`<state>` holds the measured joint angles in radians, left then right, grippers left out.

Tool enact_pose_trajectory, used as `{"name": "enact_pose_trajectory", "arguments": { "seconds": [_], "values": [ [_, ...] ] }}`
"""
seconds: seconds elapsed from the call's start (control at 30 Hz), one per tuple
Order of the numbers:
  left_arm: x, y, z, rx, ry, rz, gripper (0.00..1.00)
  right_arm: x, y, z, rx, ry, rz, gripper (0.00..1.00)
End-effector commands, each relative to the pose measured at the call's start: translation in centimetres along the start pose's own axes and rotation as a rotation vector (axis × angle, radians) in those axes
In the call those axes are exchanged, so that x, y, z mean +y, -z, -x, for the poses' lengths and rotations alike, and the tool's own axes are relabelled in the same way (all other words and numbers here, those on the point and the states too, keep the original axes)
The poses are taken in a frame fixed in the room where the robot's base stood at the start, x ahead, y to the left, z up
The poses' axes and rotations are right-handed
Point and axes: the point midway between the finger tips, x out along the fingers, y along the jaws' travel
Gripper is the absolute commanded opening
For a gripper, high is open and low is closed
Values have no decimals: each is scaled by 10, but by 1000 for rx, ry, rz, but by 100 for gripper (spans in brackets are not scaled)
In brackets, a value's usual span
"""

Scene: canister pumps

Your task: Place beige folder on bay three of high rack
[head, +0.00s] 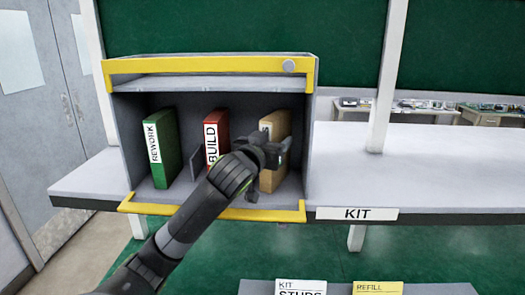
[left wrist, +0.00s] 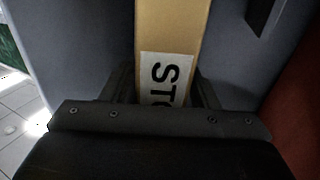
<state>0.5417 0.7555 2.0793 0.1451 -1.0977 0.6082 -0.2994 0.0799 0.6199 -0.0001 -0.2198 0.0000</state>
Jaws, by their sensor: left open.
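The beige folder (head: 271,180) stands upright in the right-hand bay of the grey rack (head: 212,83) with yellow edges. My left gripper (head: 272,155) is in front of its spine and hides part of it in the head view. In the left wrist view the folder (left wrist: 172,30) runs between the two open fingers (left wrist: 158,90), with a white label reading "STO" and the rest hidden. I cannot tell whether the fingers touch it. My right gripper is not in view.
A green REWORK folder (head: 165,150) and a red BUILD folder (head: 216,135) stand in the other bays. A grey divider (head: 198,165) is between them. The white shelf (head: 430,165) right of the rack, above the KIT label (head: 357,213), is clear. STUDS (head: 301,287) and REFILL (head: 377,287) labels show below.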

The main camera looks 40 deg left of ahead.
Motion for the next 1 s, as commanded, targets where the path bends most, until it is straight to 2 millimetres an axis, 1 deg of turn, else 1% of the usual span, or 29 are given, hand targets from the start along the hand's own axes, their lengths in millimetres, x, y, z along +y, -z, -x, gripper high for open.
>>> {"name": "enact_pose_trajectory", "arguments": {
  "seconds": [0.17,0.5,0.7,0.83,1.0],
  "values": [
    [0,-4,26,2,0,-7,54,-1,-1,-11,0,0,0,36],
    [0,-4,89,1,-1,-8,54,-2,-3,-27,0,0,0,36],
    [0,-2,108,0,0,-4,54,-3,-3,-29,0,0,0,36],
    [0,-2,114,-2,0,-3,54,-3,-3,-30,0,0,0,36],
    [0,-2,116,-2,0,0,54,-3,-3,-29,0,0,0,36]
  ]
}}
